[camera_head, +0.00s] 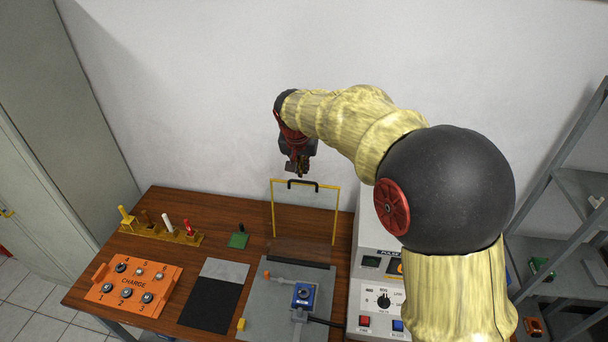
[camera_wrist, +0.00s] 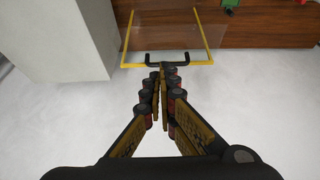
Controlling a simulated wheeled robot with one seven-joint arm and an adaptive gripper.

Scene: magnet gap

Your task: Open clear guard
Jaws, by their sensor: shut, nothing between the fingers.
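The clear guard (camera_head: 305,212) is a see-through panel with a yellow frame. It stands raised, roughly upright, at the back of a grey plate (camera_head: 262,305). A black handle (camera_head: 303,183) sits on its top edge; the handle also shows in the wrist view (camera_wrist: 180,60), just beyond my fingertips. My gripper (camera_head: 298,172) is above and behind the handle, pointing down. In the wrist view my gripper (camera_wrist: 161,72) has its fingers together with nothing between them. The tips look close to the handle; whether they touch it I cannot tell.
On the plate is a blue block device (camera_head: 305,295). A white instrument box (camera_head: 370,262) stands right of it. The wall is close behind the table (camera_head: 215,210).

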